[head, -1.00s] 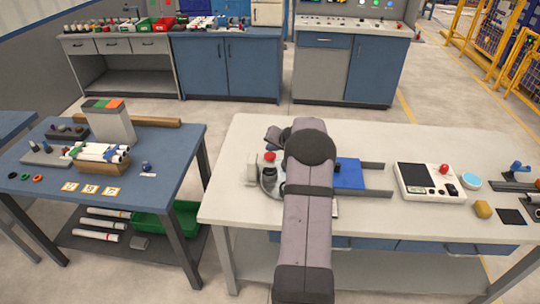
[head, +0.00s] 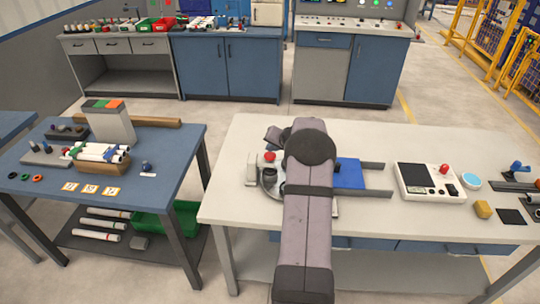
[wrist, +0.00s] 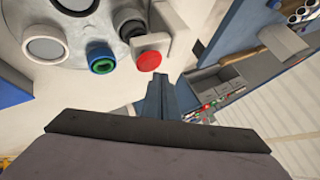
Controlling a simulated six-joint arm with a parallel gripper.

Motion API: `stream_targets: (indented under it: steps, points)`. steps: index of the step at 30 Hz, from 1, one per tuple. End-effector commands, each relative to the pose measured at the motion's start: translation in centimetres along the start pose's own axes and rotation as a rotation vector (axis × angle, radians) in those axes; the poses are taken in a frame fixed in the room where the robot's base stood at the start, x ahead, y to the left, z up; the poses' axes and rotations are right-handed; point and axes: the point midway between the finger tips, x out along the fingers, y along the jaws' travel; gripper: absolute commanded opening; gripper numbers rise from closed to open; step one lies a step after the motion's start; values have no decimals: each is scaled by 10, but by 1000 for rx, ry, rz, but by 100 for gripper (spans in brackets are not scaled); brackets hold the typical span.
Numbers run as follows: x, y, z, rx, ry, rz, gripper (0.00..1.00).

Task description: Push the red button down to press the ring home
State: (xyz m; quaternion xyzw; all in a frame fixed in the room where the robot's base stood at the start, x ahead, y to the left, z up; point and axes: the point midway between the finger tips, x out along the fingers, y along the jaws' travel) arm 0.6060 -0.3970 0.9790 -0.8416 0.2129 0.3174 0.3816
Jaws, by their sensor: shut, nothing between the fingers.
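The red button (wrist: 149,61) is a round knob in the wrist view, beside a light grey bracket. It also shows in the head view (head: 269,156), just left of my arm. My gripper (wrist: 161,80) appears as narrow blue-grey fingers, shut and empty. Their tips show just below the button in the wrist picture; whether they touch it, I cannot tell.
A round grey fixture (wrist: 75,35) carries several round parts beside the button. A blue plate (head: 349,174) lies right of my arm on the pale table (head: 400,228). A white device (head: 428,181) stands further right. A blue side table (head: 150,186) stands left.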

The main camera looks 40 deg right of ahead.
Motion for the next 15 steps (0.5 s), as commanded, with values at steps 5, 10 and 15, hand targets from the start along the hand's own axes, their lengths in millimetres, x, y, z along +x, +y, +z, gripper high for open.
stream_targets:
  steps: [5,10,15]
  points:
    - [2,2,2,0,0,0,0]
    - [5,4,3,-1,1,0,0]
    - [6,5,4,-1,1,0,0]
